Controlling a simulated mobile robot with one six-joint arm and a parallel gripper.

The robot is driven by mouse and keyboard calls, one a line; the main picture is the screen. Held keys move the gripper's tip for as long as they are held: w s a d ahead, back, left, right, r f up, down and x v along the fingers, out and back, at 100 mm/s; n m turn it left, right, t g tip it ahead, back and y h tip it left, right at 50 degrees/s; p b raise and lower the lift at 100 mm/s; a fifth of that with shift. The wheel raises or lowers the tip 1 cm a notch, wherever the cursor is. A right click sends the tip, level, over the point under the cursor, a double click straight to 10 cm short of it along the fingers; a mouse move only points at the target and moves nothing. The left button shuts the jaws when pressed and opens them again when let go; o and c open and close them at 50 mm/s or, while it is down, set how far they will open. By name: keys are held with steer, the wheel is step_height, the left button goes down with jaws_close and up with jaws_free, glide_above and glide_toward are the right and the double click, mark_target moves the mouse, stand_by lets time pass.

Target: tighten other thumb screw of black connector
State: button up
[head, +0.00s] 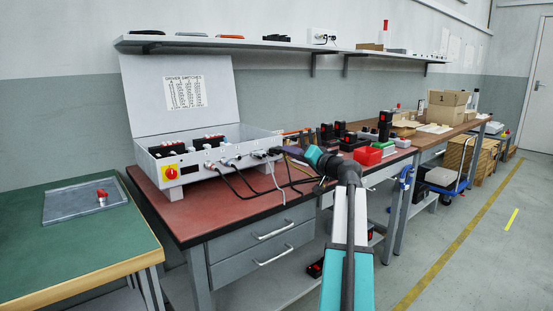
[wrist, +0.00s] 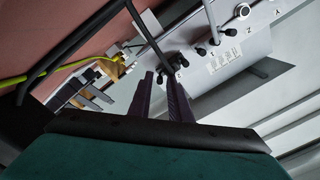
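The grey control box (head: 215,160) stands on the red-topped bench with its lid up and cables plugged into its front. My gripper (head: 283,151) is at the right end of that front. In the wrist view, a black connector (wrist: 172,58) with a cable sits in the box's grey panel (wrist: 228,62), just beyond my two dark fingertips (wrist: 160,75). A narrow gap shows between the fingers, and a small dark knob appears at their tips. I cannot tell whether they touch or grip it. The fingers partly hide the connector's near side.
Loose black cables and a yellow-green wire (wrist: 55,72) pass close to my gripper. A red bin (head: 368,155) and black items stand on the bench to the right.

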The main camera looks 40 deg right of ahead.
steer(key=shift+f+n+b, duration=0.2)
steer(key=shift+n+b, duration=1.7)
steer(key=shift+b, duration=0.85)
steer(key=shift+r+n+b, duration=0.15)
steer(key=shift+n+b, duration=0.45)
steer(key=shift+b, duration=0.05)
steer(key=shift+b, duration=0.45)
steer(key=shift+n+b, duration=0.4)
steer(key=shift+n, duration=0.1)
steer(key=shift+n+b, duration=0.6)
steer(key=shift+n, duration=3.9)
